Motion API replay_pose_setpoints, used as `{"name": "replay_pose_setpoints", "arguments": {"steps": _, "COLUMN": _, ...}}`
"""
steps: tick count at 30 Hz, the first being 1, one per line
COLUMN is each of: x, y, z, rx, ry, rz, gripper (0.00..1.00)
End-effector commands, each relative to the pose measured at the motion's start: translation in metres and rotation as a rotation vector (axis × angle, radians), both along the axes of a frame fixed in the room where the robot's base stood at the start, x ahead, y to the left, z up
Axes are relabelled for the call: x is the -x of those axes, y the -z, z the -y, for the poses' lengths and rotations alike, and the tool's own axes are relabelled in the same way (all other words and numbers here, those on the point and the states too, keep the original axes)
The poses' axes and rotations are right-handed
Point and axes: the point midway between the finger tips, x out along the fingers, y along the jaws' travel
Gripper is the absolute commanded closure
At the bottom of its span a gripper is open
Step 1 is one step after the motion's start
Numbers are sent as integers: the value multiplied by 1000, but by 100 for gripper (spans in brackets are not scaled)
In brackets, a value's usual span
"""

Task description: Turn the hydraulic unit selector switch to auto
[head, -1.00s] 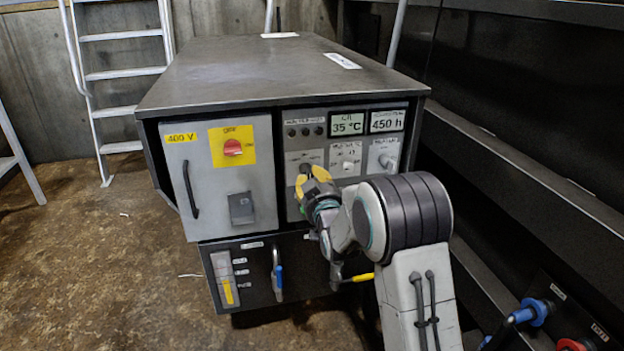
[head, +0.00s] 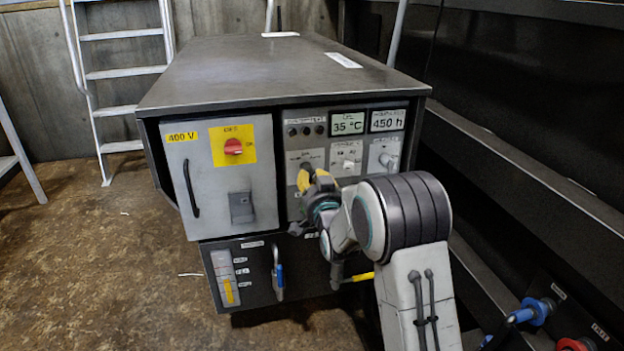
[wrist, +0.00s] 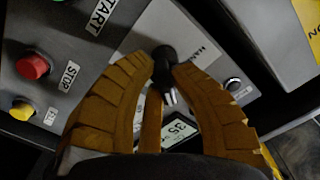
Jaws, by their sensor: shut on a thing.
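The selector switch is a black knob on a light grey panel of the hydraulic unit (head: 290,72). In the wrist view the black knob (wrist: 164,56) stands between the tips of my yellow fingers, beside a label that seems to begin "MAN". My gripper (wrist: 162,72) is shut on this knob. In the head view my gripper (head: 311,180) reaches the front panel, left of a white switch (head: 348,166), and hides most of the knob. I cannot read which position the knob points to.
A red rotary switch on a yellow plate (head: 233,147) is on the grey cabinet door to the left. The wrist view shows a red STOP button (wrist: 32,66) and a yellow button (wrist: 22,108). A dark wall structure (head: 530,170) borders the right.

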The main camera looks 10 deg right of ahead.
Motion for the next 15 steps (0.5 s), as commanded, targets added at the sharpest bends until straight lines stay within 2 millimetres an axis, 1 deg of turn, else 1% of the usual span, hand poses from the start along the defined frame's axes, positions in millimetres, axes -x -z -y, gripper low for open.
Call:
{"name": "replay_pose_setpoints", "arguments": {"steps": 6, "x": 0, "y": 0, "z": -2, "rx": -118, "ry": -4, "rz": 2, "gripper": 100}}
{"name": "replay_pose_setpoints", "arguments": {"steps": 15, "x": 0, "y": 0, "z": -2, "rx": -196, "ry": -4, "rz": 2, "gripper": 100}}
